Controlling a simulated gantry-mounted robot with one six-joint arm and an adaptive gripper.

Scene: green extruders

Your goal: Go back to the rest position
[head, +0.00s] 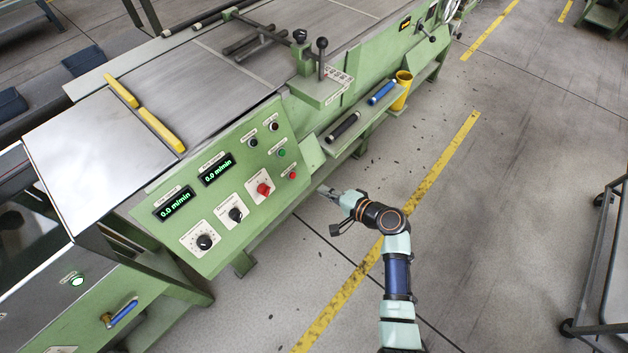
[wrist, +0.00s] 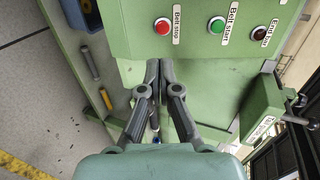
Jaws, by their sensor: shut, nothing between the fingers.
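My gripper (head: 326,191) is shut and empty in the head view, held over the floor just right of the green control panel (head: 207,226). In the wrist view the gripper's fingertips (wrist: 159,66) meet at the middle, in front of the green machine body. The red belt stop button (wrist: 163,27) and the green belt start button (wrist: 216,25) show above the fingers there. The fingers look apart from the buttons, though the exact gap is hard to tell. My arm extends from the lower right of the head view.
A shelf (head: 323,131) on the machine holds a black cylinder (head: 342,127) and a blue cylinder (head: 382,93), with a yellow cup (head: 401,90) at its far end. A metal cart (head: 599,270) stands at the right. The floor (head: 480,210) between is clear.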

